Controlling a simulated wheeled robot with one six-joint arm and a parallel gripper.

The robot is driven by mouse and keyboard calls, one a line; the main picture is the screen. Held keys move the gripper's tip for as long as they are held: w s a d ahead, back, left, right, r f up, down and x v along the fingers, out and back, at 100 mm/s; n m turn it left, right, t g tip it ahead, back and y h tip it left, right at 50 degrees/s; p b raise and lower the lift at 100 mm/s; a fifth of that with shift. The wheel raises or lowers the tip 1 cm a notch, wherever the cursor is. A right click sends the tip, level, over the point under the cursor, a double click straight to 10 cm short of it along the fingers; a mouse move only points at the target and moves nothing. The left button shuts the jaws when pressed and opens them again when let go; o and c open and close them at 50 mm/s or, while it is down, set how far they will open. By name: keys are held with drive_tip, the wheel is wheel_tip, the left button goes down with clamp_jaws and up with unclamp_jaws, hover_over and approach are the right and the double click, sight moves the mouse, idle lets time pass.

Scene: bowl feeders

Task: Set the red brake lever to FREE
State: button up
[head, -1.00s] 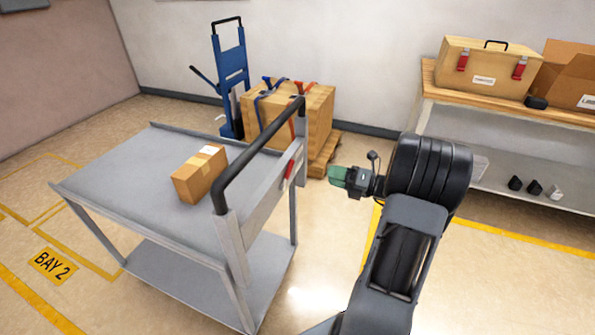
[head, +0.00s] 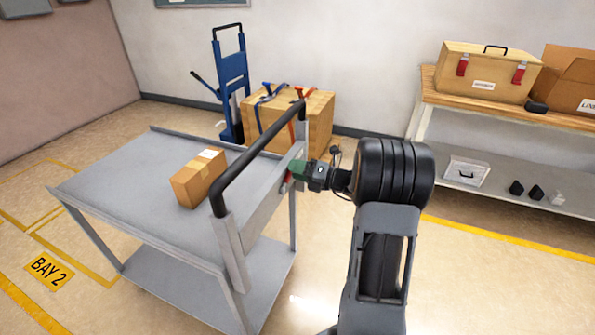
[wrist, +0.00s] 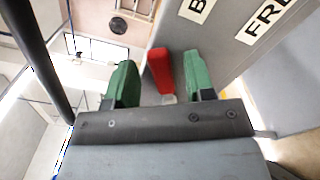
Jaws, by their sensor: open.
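The red brake lever (wrist: 160,70) is on the grey panel at the handle end of the cart. In the wrist view it stands between the two green fingertips of my gripper (wrist: 158,82), with a gap to each finger visible. My gripper is open. In the head view the gripper (head: 298,172) is at the cart's end panel, and a bit of the red lever (head: 287,182) shows beside it. A label beginning "FRE" (wrist: 265,20) and a partly cut label beginning "B" (wrist: 197,8) are on the panel, right of the lever in the wrist view.
The grey cart (head: 120,180) carries a cardboard box (head: 198,180), and its black handle (head: 258,150) rises beside my gripper. A blue hand truck (head: 231,85) and a strapped crate (head: 310,115) stand behind. A workbench (head: 500,110) is at the right. Floor right of the cart is clear.

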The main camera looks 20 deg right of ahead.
drive_tip(key=shift+c, duration=0.3)
clamp_jaws()
